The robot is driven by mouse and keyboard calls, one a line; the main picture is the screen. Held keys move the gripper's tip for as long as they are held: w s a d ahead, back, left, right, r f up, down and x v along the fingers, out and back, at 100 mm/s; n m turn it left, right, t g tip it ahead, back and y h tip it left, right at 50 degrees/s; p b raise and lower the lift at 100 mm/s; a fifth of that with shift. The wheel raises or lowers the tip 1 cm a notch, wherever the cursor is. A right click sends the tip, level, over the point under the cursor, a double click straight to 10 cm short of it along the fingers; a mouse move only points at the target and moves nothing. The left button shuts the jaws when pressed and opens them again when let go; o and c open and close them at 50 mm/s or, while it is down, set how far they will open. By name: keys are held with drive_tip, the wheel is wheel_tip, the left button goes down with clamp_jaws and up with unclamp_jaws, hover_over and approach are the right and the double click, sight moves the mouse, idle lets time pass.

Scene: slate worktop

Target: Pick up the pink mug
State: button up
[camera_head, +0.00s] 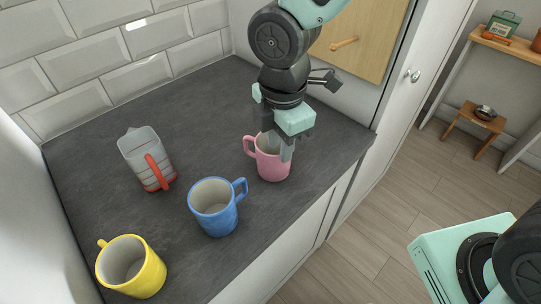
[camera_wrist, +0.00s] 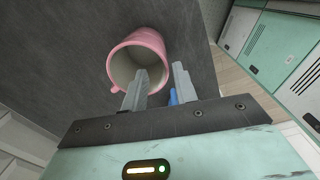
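The pink mug (camera_head: 273,165) stands upright on the worktop near its right front edge, its handle toward the left in the head view. My gripper (camera_head: 278,150) is right above it, pointing down. In the wrist view the pink mug (camera_wrist: 152,40) shows its open mouth. One finger of my gripper (camera_wrist: 160,82) overlaps the mouth and the other is outside the wall, with the rim between them. The fingers are apart. Whether either finger touches the mug cannot be told.
A blue mug (camera_head: 216,207) stands left of the pink mug, with a yellow mug (camera_head: 134,270) at the front left. A clear jug with a red handle (camera_head: 148,158) stands farther back. The slate worktop (camera_head: 95,205) is bare between them. A tiled wall (camera_head: 120,45) bounds the back.

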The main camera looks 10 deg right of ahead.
sight(281, 178)
drive_tip(key=shift+s+d+f, duration=0.1)
drive_tip(key=shift+d+f, duration=0.05)
drive_tip(key=shift+f, duration=1.4)
drive_tip(key=shift+s+d+f, duration=0.1)
drive_tip(key=shift+d+f, duration=0.05)
drive_tip(key=shift+f, duration=1.4)
drive_tip(key=shift+w, duration=0.1)
clamp_jaws()
